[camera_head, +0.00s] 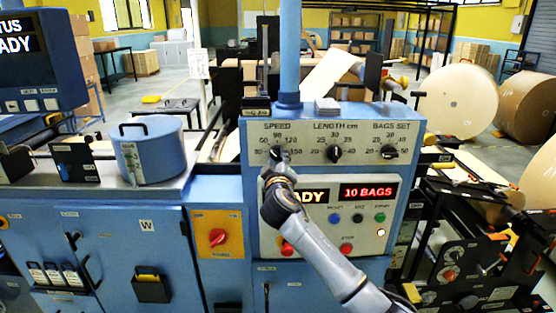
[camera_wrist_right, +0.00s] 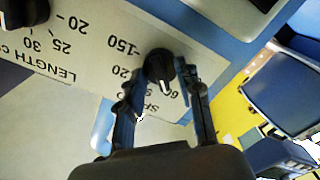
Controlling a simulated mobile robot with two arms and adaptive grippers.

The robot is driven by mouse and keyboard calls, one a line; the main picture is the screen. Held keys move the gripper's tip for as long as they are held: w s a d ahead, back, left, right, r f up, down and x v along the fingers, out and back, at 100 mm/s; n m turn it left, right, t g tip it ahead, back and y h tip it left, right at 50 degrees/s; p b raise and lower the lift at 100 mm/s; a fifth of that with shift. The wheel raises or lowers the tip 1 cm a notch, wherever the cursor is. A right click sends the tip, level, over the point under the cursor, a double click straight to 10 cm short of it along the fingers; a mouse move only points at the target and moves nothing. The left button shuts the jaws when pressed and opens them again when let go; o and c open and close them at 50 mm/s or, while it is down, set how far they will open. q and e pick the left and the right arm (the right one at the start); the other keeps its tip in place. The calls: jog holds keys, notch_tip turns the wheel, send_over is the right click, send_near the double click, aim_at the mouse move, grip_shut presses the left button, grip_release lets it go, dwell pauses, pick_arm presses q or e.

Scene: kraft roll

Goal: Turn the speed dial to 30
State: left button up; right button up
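The speed dial (camera_wrist_right: 160,66) is a black knob with a white pointer line on the grey control panel (camera_head: 345,115). In the right wrist view the scale reads upside down. The pointer aims toward the side of the scale where a 60 shows; the exact setting is hard to read. My right gripper (camera_head: 276,165) is at the dial and hides most of it in the head view. In the wrist view its two fingers (camera_wrist_right: 160,80) stand apart on either side of the knob, with visible gaps. My left gripper is not in view.
To the right are the length dial (camera_head: 334,154) and the bags-set dial (camera_head: 388,152). Below are a red display reading 10 BAGS (camera_head: 368,191) and several push buttons (camera_head: 358,218). A blue canister (camera_head: 150,150) stands left of the panel.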

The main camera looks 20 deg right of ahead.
grip_shut()
jog(key=shift+n, duration=1.2)
jog(key=n, duration=0.6)
jog(key=shift+n, duration=0.4)
